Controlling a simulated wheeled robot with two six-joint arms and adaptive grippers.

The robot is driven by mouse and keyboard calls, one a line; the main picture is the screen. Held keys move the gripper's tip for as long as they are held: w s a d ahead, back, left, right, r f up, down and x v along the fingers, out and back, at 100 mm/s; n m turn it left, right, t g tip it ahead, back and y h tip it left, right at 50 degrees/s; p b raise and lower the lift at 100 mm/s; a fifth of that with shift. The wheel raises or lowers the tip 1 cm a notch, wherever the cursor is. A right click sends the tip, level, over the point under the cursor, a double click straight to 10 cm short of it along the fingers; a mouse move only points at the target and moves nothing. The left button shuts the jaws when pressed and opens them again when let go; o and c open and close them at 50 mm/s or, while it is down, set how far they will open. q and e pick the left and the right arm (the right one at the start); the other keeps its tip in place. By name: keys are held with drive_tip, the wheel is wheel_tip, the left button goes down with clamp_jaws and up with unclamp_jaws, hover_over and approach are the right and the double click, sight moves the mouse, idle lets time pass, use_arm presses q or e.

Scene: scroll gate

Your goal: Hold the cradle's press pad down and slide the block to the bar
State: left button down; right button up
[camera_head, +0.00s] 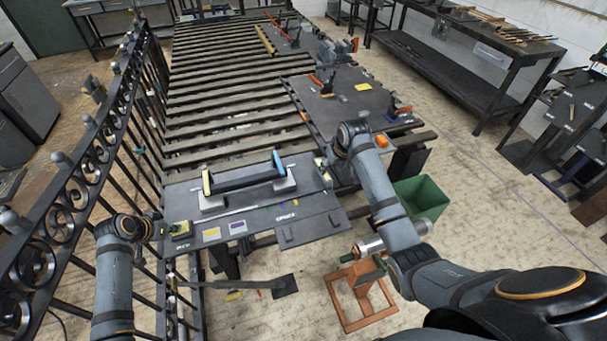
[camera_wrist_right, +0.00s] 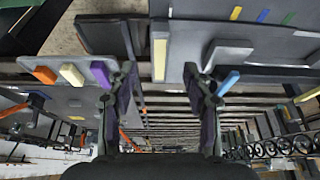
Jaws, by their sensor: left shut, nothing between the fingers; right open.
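A dark grey bar-shaped piece (camera_head: 243,178) lies across two light grey supports on the front board, with a yellow left end (camera_head: 206,183) and a blue right end (camera_head: 278,163). I cannot tell for sure which part is the block and which is the bar. A small yellowish pad (camera_head: 181,229) is at the board's left front corner. My left gripper (camera_head: 168,231) is shut and empty, right beside that pad; whether it touches is unclear. My right gripper (camera_head: 323,168) is near the board's right edge. In the right wrist view it (camera_wrist_right: 162,100) is open and empty.
The front board (camera_head: 262,226) carries yellow and purple labels. A second board (camera_head: 335,112) with an orange-tipped fixture lies behind right. A black scroll railing (camera_head: 85,170) runs along the left. A green bin (camera_head: 420,199) and an orange stand (camera_head: 360,298) stand at right.

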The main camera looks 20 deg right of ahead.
sight(326, 177)
drive_tip(key=x, duration=0.8)
drive_tip(key=shift+f, duration=0.1)
clamp_jaws()
